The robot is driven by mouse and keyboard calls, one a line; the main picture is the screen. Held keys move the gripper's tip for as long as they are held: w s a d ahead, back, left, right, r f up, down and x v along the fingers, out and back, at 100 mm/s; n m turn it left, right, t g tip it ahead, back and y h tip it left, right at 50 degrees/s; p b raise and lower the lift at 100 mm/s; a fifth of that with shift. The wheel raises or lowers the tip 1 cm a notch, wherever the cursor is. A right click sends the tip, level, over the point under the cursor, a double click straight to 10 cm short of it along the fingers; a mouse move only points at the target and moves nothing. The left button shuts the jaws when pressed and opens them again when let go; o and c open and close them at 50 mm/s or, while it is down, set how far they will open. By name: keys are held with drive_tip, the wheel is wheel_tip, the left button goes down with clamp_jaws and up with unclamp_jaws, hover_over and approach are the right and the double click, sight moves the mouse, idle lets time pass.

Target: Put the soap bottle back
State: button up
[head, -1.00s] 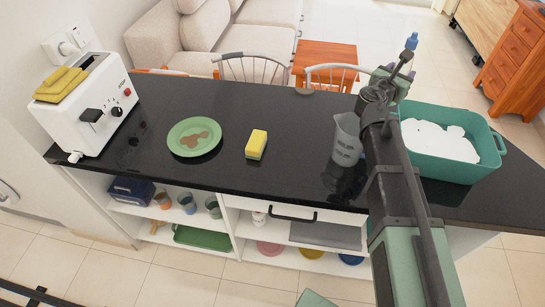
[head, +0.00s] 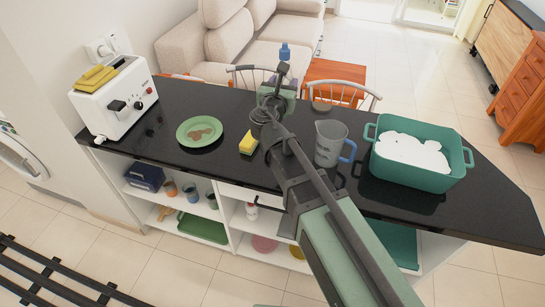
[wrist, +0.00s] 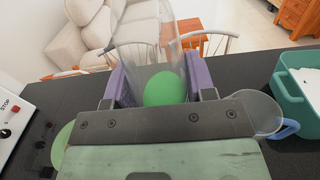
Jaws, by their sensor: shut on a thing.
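The soap bottle, clear with green liquid in the bottom, is held between the purple fingers of my gripper in the wrist view (wrist: 165,90). In the head view its blue top (head: 284,51) sticks up above my gripper (head: 281,78). My gripper is shut on the bottle, which looks roughly upright and raised above the far side of the black counter (head: 185,100). Much of the bottle's body is hidden by my gripper in the head view.
A measuring jug (head: 330,143) and teal tub (head: 420,165) with white foam stand right. The toaster (head: 115,100) is at far left. Shelves below hold cups (head: 190,192) and a white bottle (head: 252,210).

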wheel_tip(320, 180, down, 20)
drive_tip(key=b, duration=2)
drive_tip(key=shift+f, duration=0.2)
drive_tip(key=shift+r, duration=0.25)
drive_tip(key=shift+f, duration=0.25)
drive_tip(key=o, duration=1)
drive_tip(key=shift+r, duration=0.1)
drive_tip(key=shift+r+p, duration=0.3)
drive_tip(key=shift+p, duration=0.1)
drive_tip(key=v, duration=1.2)
drive_tip(key=shift+f, duration=0.15)
